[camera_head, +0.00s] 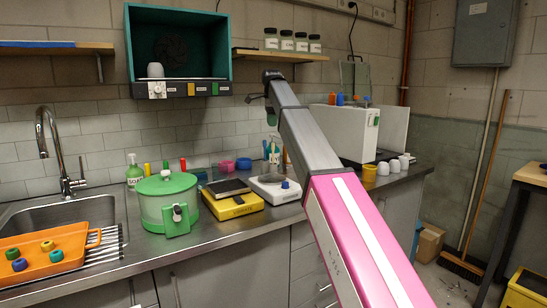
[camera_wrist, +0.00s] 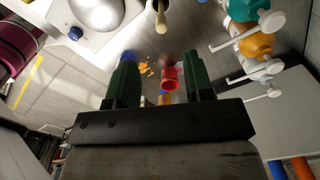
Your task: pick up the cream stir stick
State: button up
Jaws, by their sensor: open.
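The cream stir stick (camera_wrist: 161,18) shows in the wrist view near the top centre as a short pale rod with a rounded end. My gripper (camera_wrist: 161,88) has its two green fingers wide apart with nothing held between them. The stick lies above the gap between the fingertips in that picture, apart from both fingers. In the head view my own arm covers the middle of the bench, and I cannot clearly make out the gripper or the stick there.
A red cup (camera_wrist: 170,82) shows beyond the fingers, beside orange bits. Bottles with white handles, one orange (camera_wrist: 256,46), stand at the right. A white device with a blue knob (camera_wrist: 75,33) is at upper left. A green pot (camera_head: 167,195) and yellow scale (camera_head: 232,204) stand on the bench.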

aim_at(273, 151)
jog(key=shift+w+f, duration=0.1)
jog(key=shift+f, duration=0.15)
jog(key=f, duration=1)
jog(key=shift+d+f, duration=0.15)
jog(key=shift+d, duration=0.05)
grip_shut()
